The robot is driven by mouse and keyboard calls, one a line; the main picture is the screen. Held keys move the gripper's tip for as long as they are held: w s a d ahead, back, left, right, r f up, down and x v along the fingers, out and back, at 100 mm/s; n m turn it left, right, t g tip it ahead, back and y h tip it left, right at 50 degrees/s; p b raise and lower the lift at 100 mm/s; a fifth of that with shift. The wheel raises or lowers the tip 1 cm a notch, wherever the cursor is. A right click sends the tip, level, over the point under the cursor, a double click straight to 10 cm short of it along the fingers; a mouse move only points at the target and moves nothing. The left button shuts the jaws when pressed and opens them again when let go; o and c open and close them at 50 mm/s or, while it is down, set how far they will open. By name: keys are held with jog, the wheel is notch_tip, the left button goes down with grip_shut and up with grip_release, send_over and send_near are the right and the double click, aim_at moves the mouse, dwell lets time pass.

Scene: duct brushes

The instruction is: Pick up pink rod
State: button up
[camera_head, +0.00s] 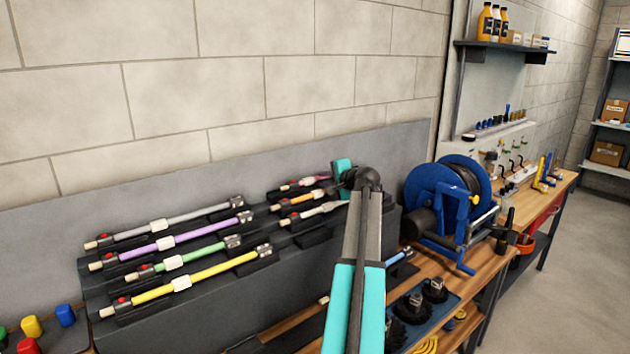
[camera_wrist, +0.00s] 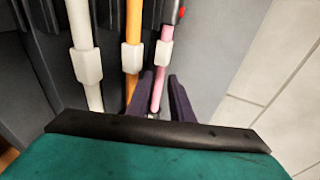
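The pink rod (camera_head: 306,182) lies at the far end of the tiered grey rack in the head view, partly hidden by my arm. In the wrist view the pink rod (camera_wrist: 164,62) has a pale collar, and its near end runs down between my two dark fingers. My gripper (camera_wrist: 164,82) is open, with one finger on each side of the rod. The rod sits closer to the left finger, with a gap on its right. I cannot tell whether a finger touches it. My arm hides the fingertips in the head view.
An orange rod (camera_wrist: 134,60) and a white rod (camera_wrist: 84,50) lie close on the left in the wrist view. Purple (camera_head: 178,240), green and yellow rods fill the nearer rack tiers. The grey back panel (camera_head: 200,165) stands close behind. A blue reel (camera_head: 440,205) stands right of my arm.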

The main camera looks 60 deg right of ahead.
aim_at(318, 179)
jog(key=shift+p+x, duration=0.6)
jog(key=shift+x, duration=0.25)
jog(key=p+x, duration=0.1)
jog(key=x, duration=0.1)
jog(key=shift+w+d+r, duration=0.1)
jog(key=shift+w+d, duration=0.15)
jog(key=shift+d, duration=0.05)
jog(key=shift+w+d+f, duration=0.15)
jog(key=shift+w+f, duration=0.15)
jog(key=shift+w, duration=0.1)
grip_shut()
